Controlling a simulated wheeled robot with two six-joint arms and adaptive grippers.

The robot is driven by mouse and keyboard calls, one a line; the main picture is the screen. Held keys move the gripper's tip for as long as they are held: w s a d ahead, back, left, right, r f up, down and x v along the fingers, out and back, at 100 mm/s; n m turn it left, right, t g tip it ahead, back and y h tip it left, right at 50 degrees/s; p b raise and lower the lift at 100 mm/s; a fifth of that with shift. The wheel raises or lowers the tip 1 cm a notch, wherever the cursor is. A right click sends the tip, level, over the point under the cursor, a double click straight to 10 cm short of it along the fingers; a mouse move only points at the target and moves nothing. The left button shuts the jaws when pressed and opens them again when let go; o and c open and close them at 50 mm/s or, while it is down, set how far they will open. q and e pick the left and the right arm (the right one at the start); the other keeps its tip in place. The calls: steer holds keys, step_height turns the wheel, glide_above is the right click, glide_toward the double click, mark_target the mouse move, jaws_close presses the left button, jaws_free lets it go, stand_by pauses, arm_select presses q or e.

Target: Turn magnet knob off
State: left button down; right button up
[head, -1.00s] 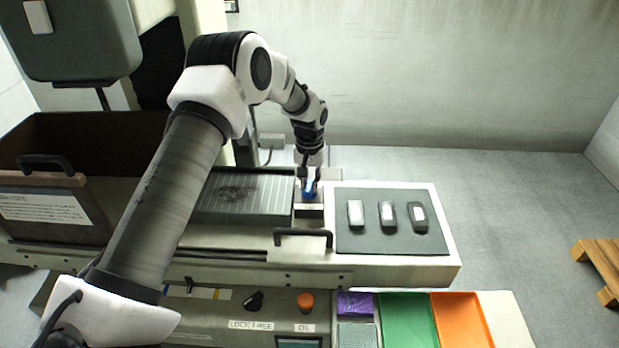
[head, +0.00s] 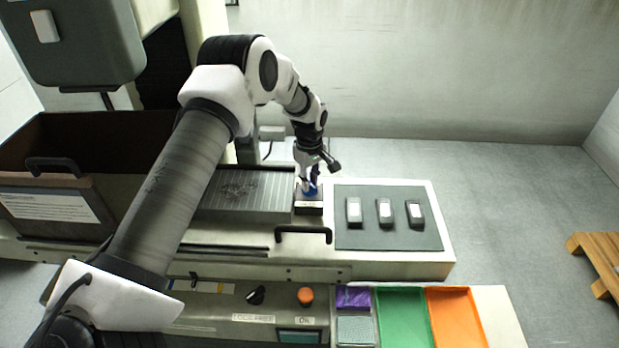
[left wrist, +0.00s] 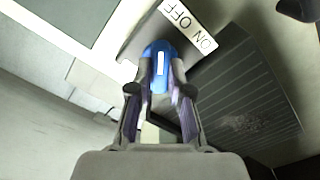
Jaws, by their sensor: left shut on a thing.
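The magnet knob is blue with a white stripe (left wrist: 158,58); in the left wrist view it sits between my fingers, close to a white label (left wrist: 190,25) reading OFF and ON. The head view shows the knob (head: 310,188) at the right end of the grey ribbed magnet plate (head: 243,196), partly hidden by my gripper. My left gripper (left wrist: 160,85) is shut on the knob from above; it also shows in the head view (head: 311,178). The ribbed plate fills the right of the wrist view. My right gripper is not in view.
A dark mat (head: 388,235) with several small grey blocks lies right of the knob. A black bar handle (head: 303,234) stands in front. A panel with a black switch (head: 256,295), an orange button (head: 306,296) and coloured trays (head: 403,318) lies nearer. A brown tank (head: 90,140) stands left.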

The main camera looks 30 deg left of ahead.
arm_select(q)
steer(key=shift+n, duration=0.5)
steer(key=c, duration=1.1)
jaws_free()
step_height(320, 180, up, 12)
steer(key=shift+f, duration=0.1)
